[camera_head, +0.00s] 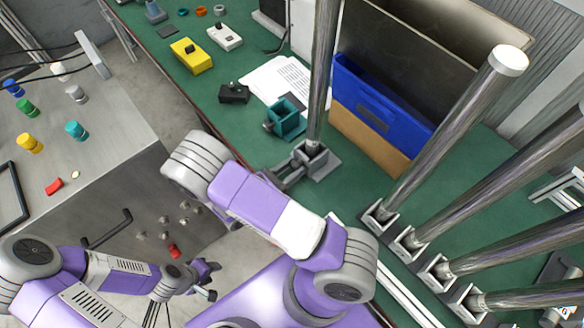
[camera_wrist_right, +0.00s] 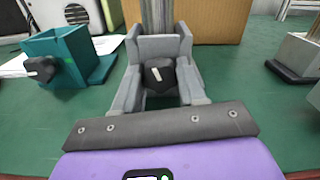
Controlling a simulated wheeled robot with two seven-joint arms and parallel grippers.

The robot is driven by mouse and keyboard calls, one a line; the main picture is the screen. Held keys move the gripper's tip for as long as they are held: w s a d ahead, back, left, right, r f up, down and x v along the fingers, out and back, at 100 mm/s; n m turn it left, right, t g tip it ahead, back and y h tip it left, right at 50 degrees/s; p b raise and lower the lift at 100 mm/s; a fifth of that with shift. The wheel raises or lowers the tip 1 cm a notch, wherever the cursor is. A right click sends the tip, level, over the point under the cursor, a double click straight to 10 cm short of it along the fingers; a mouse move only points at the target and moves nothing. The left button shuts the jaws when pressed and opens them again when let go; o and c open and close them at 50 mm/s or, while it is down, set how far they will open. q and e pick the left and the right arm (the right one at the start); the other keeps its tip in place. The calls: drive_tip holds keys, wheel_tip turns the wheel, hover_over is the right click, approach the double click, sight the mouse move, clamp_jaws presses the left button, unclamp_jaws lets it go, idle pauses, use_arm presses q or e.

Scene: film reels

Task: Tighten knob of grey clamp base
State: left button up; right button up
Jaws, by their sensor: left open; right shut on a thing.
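The grey clamp base (camera_head: 322,166) stands on the green table with an upright metal pole (camera_head: 323,75) in it. In the right wrist view the clamp base (camera_wrist_right: 160,45) is straight ahead, and its black knob (camera_wrist_right: 158,77) with a white mark faces me. My right gripper (camera_head: 293,170) reaches the front of the base. Its two grey fingers (camera_wrist_right: 159,84) are shut on the knob, one on each side. My left gripper (camera_head: 208,281) is open and empty, low at the left beside the metal cabinet, away from the table.
A teal clamp base (camera_head: 289,122) stands just left of the grey one. A blue bin (camera_head: 375,100) and brown box (camera_head: 365,140) are behind it to the right. Several metal poles (camera_head: 445,145) lean in holders at the right. A black box (camera_head: 234,93) and papers lie further back.

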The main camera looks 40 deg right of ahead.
drive_tip(key=shift+c, duration=0.4)
drive_tip(key=m, duration=0.3)
drive_tip(key=shift+m, duration=1.9)
drive_tip(key=shift+f, duration=0.1)
drive_tip(key=o, duration=1.1)
drive_tip(key=shift+c, duration=0.2)
drive_tip(key=shift+a, duration=0.1)
drive_tip(key=a, duration=0.7)
drive_tip(key=shift+s+a+p, duration=0.25)
drive_tip(key=shift+s+p, duration=0.05)
drive_tip(key=shift+p, duration=0.15)
